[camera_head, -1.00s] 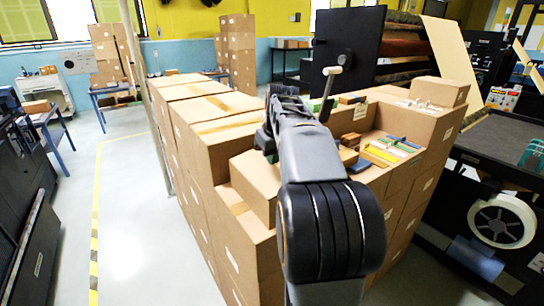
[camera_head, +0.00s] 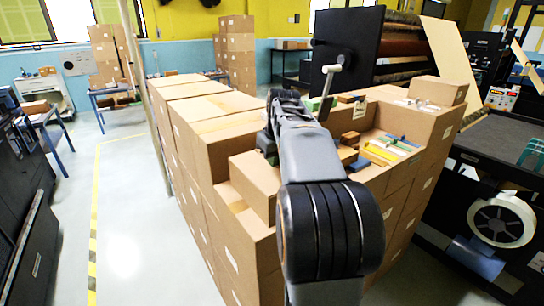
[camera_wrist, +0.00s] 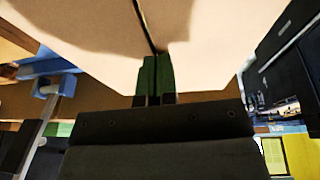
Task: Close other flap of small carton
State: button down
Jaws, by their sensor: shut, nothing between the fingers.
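In the wrist view, two pale cardboard flaps (camera_wrist: 85,35) fill the upper part, with a narrow dark gap between them. My gripper (camera_wrist: 155,75) has green-tipped fingers, pressed together and empty, at the near end of that gap. I cannot tell whether the fingers touch the cardboard. In the head view, a small carton (camera_head: 250,183) sits on the lower tier of boxes, left of my arm; its right side is hidden behind the arm. I cannot tell for sure that it is the carton in the wrist view. My gripper is mostly hidden there.
Large stacked cartons (camera_head: 222,140) stand behind and to the left. Several small blocks and coloured strips (camera_head: 378,153) lie on the boxes right of my arm. A smaller box (camera_head: 438,90) stands at the back right. A pole (camera_head: 150,110) rises left of the stack; the left floor is clear.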

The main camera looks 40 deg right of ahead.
jog(key=shift+w+d+r+p, duration=0.1)
jog(key=shift+d+r+p, duration=0.05)
jog(key=shift+r+p, duration=0.6)
notch_tip(320, 180, up, 3)
jog(key=p, duration=0.3)
jog(key=shift+r+p, duration=0.2)
jog(key=shift+p, duration=0.15)
jog(key=b+v, duration=0.1)
jog(key=v, duration=0.8)
jog(key=shift+s+d, duration=0.2)
jog(key=shift+d, duration=0.4)
jog(key=s+a+f+b, duration=0.2)
jog(key=a+f, duration=0.6)
jog(key=a, duration=0.4)
jog(key=s+a+f, duration=0.4)
jog(key=a+f, duration=0.1)
jog(key=f, duration=0.2)
jog(key=s+a+f+t, duration=0.1)
jog(key=s+a+f, duration=0.4)
jog(key=f, duration=0.3)
jog(key=shift+s+a+f+n+t+y+b, duration=0.2)
jog(key=shift+s+a+n+t+y+b, duration=0.15)
jog(key=shift+a, duration=0.25)
